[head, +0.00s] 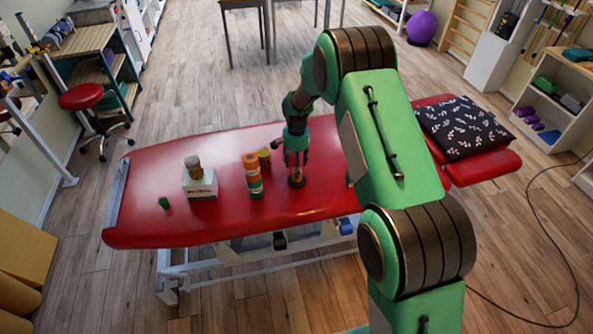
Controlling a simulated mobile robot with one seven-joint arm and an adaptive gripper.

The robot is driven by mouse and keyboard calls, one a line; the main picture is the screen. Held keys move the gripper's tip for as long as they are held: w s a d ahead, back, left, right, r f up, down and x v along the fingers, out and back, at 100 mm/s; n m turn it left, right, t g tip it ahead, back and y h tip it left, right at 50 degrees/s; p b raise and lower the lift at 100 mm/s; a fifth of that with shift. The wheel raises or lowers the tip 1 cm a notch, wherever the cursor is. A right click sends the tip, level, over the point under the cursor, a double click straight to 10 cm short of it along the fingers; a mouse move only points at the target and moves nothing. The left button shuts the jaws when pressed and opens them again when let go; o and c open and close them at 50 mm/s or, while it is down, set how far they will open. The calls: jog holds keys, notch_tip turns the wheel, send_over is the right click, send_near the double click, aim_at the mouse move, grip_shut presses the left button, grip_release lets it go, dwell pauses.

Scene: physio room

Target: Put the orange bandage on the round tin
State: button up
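A short upright stack of rolls stands on the red couch, left of my gripper. Its upper part is an orange roll (250,160), with green and orange bands below. My gripper (296,178) points down over the couch, right of the stack. A small dark brown and orange thing shows at its fingertips, low by the couch top. Whether the fingers are open or shut on it is too small to tell.
The red couch (225,222) also bears a white box (201,186) with a brown jar (194,167) on it, and a small green thing (164,203) at left. A dark patterned pillow (463,127) lies at right. The couch's left end is mostly clear.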

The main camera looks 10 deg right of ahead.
notch_tip(320, 180, up, 7)
jog(key=shift+f+p, duration=0.1)
jog(key=shift+p, duration=0.5)
jog(key=s+r+n+t, duration=0.2)
jog(key=s+r, duration=0.8)
jog(key=r, duration=0.6)
jog(key=s+r+n+t, duration=0.1)
jog(key=s+r+n, duration=0.1)
jog(key=s+r, duration=1.1)
jog(key=s+r+n+t, duration=0.1)
jog(key=s+r+n, duration=0.1)
jog(key=s, duration=1.1)
jog(key=s+r+n+t, duration=0.1)
jog(key=s+r, duration=0.4)
jog(key=s, duration=0.7)
jog(key=shift+s+d+r+n+t, duration=0.3)
jog(key=shift+s+n, duration=0.05)
jog(key=shift+n, duration=0.05)
